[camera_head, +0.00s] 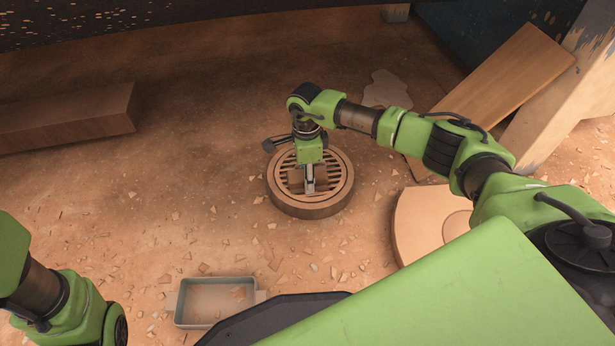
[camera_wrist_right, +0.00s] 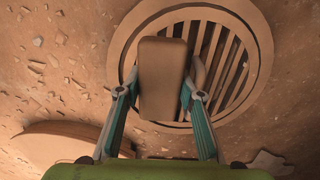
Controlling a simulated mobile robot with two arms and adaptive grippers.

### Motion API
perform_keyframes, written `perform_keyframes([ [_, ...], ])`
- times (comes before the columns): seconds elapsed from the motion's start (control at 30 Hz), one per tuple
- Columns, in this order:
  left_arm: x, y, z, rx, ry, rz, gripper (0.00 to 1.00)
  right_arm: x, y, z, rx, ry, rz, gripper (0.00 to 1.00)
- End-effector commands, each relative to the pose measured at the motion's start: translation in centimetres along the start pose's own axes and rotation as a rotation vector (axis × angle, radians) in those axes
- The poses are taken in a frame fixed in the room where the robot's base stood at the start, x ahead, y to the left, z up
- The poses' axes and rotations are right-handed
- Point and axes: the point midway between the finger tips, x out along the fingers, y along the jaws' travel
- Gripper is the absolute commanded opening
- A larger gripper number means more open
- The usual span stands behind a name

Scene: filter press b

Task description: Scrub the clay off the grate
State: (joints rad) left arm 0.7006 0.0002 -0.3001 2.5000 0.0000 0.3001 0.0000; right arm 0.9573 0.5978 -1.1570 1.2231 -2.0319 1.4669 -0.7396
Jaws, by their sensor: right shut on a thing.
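The round grate (camera_head: 318,208) is a brown ring with dark slots between its bars, flat on the dirt floor near the middle of the head view. It also shows in the right wrist view (camera_wrist_right: 239,75). My right gripper (camera_head: 309,186) is over the grate, its fingers shut on a brown block (camera_wrist_right: 162,78), which looks like a scrubbing block. The block lies over the grate's bars and hides part of them; contact is hard to tell. Clay is hard to tell from the grate's own brown colour. My left arm shows at the lower left; its gripper is out of view.
A shallow grey-green tray (camera_head: 178,308) stands on the floor at the lower middle. A round tan disc (camera_head: 415,225) lies right of the grate. A plank (camera_head: 505,80) leans at the upper right; a beam (camera_head: 65,118) lies left. Small shards litter the floor.

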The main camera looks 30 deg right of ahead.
Motion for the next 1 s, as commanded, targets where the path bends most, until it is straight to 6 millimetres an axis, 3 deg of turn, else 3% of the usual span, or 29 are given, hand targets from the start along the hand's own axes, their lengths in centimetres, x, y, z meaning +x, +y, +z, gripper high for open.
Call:
perform_keyframes([
  [0.03,0.2,-0.1,0.1,0.000,0.000,0.000,0.40,-1.0,-1.6,-0.1,0.010,-0.010,-0.045,0.18],
  [0.6,5.0,-1.0,1.8,0.000,-0.001,0.000,0.40,-6.4,-1.1,0.0,0.006,-0.010,-0.041,0.18],
  [1.0,5.2,-1.1,1.8,0.000,0.000,0.000,0.40,-6.5,-0.8,0.0,0.003,-0.008,-0.033,0.18],
])
